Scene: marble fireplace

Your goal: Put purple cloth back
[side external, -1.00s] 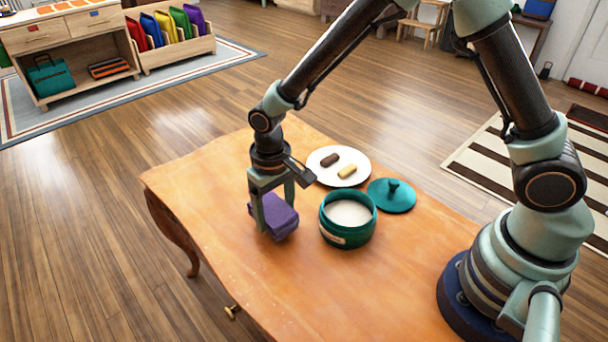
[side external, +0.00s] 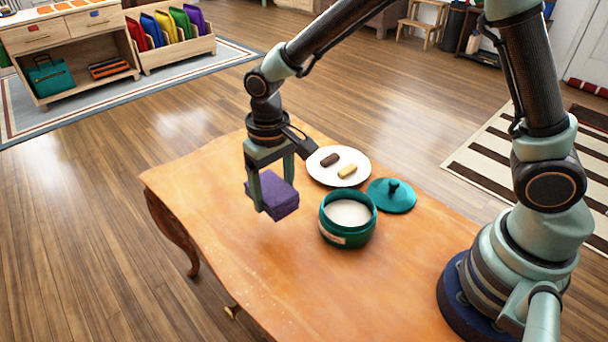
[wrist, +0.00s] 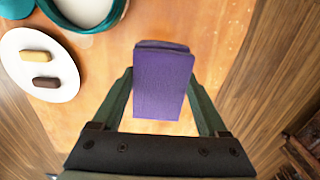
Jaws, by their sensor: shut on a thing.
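The folded purple cloth (side external: 273,195) is between the fingers of my gripper (side external: 272,192), raised a little above the wooden table. In the wrist view the purple cloth (wrist: 163,85) sits between the two green fingers of my gripper (wrist: 163,85), with its folded edge at the far end. My gripper is shut on the cloth and points down, left of the green jar.
An open green jar (side external: 347,234) with white contents stands on the wooden table (side external: 240,270). Its lid (side external: 391,196) lies beside it. A white plate (side external: 325,175) holds a dark and a yellow piece. A wooden rack (side external: 178,47) of coloured folders stands on the floor.

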